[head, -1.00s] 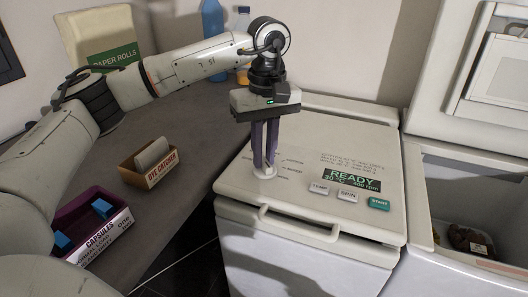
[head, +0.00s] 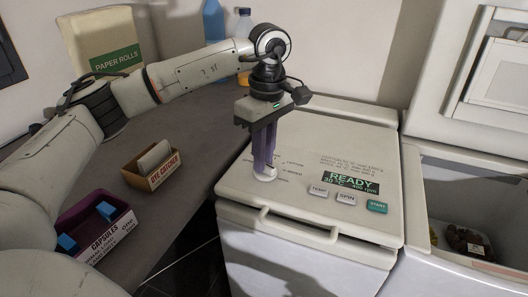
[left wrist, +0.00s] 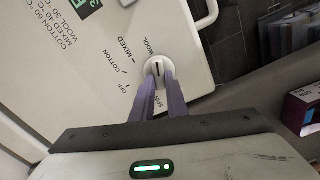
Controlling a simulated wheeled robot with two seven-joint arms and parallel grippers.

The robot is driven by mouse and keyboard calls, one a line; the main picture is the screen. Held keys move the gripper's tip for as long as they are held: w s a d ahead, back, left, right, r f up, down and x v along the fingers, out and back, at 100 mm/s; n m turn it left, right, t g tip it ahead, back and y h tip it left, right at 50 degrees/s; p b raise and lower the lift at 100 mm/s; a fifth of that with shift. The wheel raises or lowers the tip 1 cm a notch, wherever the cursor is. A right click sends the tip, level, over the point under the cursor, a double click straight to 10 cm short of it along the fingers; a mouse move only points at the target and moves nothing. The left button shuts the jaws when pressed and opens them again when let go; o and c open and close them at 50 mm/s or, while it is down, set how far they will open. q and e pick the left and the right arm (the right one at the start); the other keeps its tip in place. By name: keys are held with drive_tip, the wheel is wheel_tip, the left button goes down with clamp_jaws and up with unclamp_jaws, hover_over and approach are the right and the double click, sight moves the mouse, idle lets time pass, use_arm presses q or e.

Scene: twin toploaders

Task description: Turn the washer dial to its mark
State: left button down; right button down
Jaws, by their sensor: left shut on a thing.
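The washer dial (head: 264,175) is a small white round knob on the flat top of the washer (head: 300,215). In the left wrist view the dial (left wrist: 155,66) has a short dark line on it. Printed labels OFF, COTTON, MIXED, WOOL and SPIN stand around it. I cannot tell which label the line points to. My left gripper (head: 264,168) points straight down from above, its purple fingers shut on the dial. The fingertips (left wrist: 158,74) hide part of the dial's sides. My right gripper is in neither view.
The washer top also has a READY display (head: 350,183) and TEMP, SPIN and START (head: 377,207) buttons. On the counter at left are a dye catcher box (head: 152,167) and a capsules box (head: 95,228). An open-topped machine (head: 470,205) with items inside stands at right.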

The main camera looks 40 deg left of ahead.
use_arm(q)
drive_tip(key=shift+n, duration=1)
drive_tip(key=n, duration=0.1)
drive_tip(key=n+p, duration=0.1)
drive_tip(key=n, duration=0.1)
drive_tip(key=shift+s+n, duration=0.2)
drive_tip(key=shift+n, duration=0.1)
drive_tip(key=n+p, duration=0.1)
drive_tip(key=n, duration=0.4)
drive_tip(key=shift+s+d+p, duration=0.1)
drive_tip(key=shift+p, duration=0.3)
drive_tip(key=n, duration=0.3)
drive_tip(key=n+p, duration=0.1)
drive_tip(key=n, duration=0.1)
drive_tip(key=shift+d+r+n, duration=0.1)
drive_tip(key=shift+d+n, duration=0.1)
drive_tip(key=shift+n, duration=0.2)
drive_tip(key=n+p, duration=0.1)
drive_tip(key=n, duration=0.4)
drive_tip(key=shift+d, duration=0.1)
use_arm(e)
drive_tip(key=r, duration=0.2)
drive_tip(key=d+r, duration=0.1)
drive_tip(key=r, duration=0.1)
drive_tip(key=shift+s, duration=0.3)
use_arm(q)
drive_tip(key=shift+p, duration=0.3)
drive_tip(key=c, duration=1.7)
unclamp_jaws()
drive_tip(key=shift+c, duration=0.2)
